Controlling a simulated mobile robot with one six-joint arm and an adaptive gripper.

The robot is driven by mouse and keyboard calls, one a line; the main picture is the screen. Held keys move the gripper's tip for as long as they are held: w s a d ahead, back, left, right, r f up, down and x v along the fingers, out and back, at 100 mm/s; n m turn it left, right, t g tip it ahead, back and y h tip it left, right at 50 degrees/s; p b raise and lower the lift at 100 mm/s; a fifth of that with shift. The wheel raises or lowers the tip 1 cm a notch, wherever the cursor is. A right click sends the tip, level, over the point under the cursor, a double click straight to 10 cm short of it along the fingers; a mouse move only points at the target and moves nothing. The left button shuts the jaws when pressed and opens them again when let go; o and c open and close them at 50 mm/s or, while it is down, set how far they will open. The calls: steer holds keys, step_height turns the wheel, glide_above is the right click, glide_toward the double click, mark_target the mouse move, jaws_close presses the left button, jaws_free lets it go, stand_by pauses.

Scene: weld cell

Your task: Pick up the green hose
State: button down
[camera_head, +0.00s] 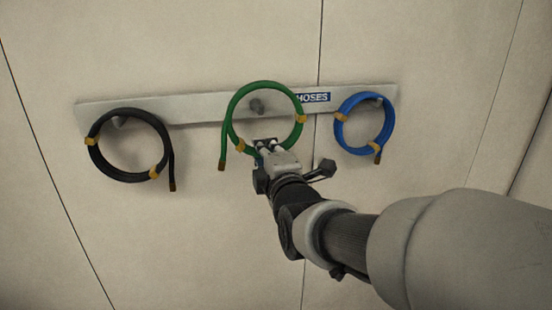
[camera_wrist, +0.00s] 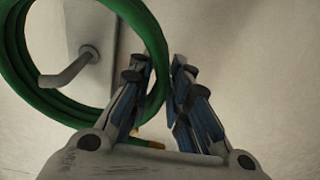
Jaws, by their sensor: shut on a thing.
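The green hose (camera_head: 235,99) is a coiled ring with yellow-brown ties and a brown end, in front of the rail in the head view. My gripper (camera_head: 266,144) is at the ring's lower edge. In the wrist view, the green hose (camera_wrist: 146,32) runs between the fingers of my gripper (camera_wrist: 158,82), which are shut on its side. A grey peg (camera_head: 257,105) shows inside the ring, with a small gap below the ring's top in the head view. The fingers partly hide the hose where they grip it.
A grey rail (camera_head: 195,108) with a HOSES label (camera_head: 313,97) is on the pale panelled wall. A black hose (camera_head: 97,160) hangs to the left and a blue hose (camera_head: 343,139) hangs close to the right. The wall below is clear.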

steer(key=b+v, duration=0.2)
steer(key=v, duration=1.5)
steer(key=shift+s+d+f, duration=0.1)
